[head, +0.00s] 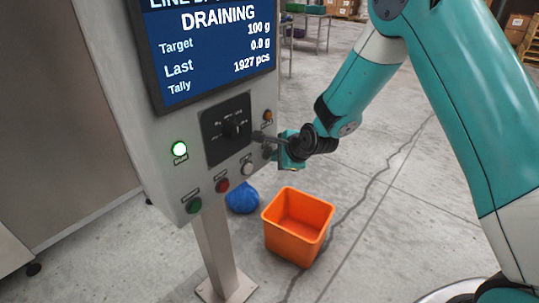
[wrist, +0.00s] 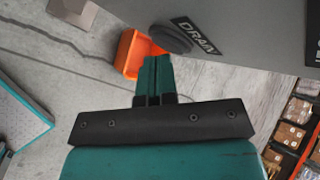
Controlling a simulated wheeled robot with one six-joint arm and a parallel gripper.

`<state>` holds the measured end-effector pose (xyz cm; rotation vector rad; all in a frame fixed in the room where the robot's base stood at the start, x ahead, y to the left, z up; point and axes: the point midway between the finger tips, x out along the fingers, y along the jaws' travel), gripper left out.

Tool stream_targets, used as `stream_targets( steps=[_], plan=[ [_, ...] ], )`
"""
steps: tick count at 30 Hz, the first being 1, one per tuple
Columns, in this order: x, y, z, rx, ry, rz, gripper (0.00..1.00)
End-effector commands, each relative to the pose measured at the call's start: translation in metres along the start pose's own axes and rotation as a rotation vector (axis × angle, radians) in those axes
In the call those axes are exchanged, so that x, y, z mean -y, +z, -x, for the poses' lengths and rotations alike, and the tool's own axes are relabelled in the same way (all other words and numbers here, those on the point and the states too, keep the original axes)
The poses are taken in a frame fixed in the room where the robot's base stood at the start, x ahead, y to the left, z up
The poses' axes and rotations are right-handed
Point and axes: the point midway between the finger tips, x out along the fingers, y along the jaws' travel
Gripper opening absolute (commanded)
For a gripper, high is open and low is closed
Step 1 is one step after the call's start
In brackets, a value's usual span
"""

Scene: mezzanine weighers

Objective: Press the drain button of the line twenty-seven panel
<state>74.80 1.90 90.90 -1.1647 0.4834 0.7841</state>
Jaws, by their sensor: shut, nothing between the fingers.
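The line panel (head: 160,140) stands on a post in the head view. Its screen (head: 215,45) reads DRAINING, Target 100 g, Last 0.0 g, Tally 1927 pcs; the line number above is cut off. In the wrist view the dark round drain button (wrist: 171,38) sits beside its DRAIN label (wrist: 197,36). My gripper (wrist: 154,60) is shut and empty, its fingertips right by the button's lower edge; I cannot tell whether they touch it. In the head view my gripper (head: 277,150) is at the panel's lower right edge and partly covers that corner.
An orange bin (head: 297,225) and a blue bundle (head: 242,198) are on the floor.

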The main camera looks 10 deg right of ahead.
Motion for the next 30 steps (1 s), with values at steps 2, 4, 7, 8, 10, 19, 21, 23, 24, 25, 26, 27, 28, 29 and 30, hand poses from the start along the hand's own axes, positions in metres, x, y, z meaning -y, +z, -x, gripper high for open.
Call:
stream_targets(
  steps=[2,4,7,8,10,19,21,23,24,25,26,27,28,29,30],
  plan=[
    [0.001,0.001,-0.001,0.001,0.0,0.0,0.0],
    [0.001,0.001,-0.001,0.001,0.0,0.0,0.0],
    [0.001,0.001,-0.001,0.001,-0.001,0.001,0.0],
    [0.001,0.001,-0.001,0.001,-0.001,0.001,0.0],
    [0.001,0.001,-0.001,0.001,-0.001,0.001,0.0],
    [-0.005,-0.005,0.007,0.001,0.001,0.0,0.0],
    [-0.007,-0.006,0.009,0.001,0.001,-0.001,0.0],
    [-0.008,-0.007,0.011,0.001,0.0,0.0,0.0],
    [-0.008,-0.007,0.011,0.001,-0.001,0.0,0.0],
    [-0.008,-0.008,0.011,0.001,-0.001,0.0,0.0],
    [-0.008,-0.007,0.011,0.001,-0.001,0.0,0.0],
    [-0.008,-0.008,0.011,0.001,-0.001,0.001,0.0],
    [-0.008,-0.008,0.011,0.001,-0.001,0.001,0.0],
    [-0.008,-0.008,0.011,0.001,-0.001,0.0,0.0],
    [-0.008,-0.008,0.011,0.001,-0.001,0.0,0.0]
  ],
)
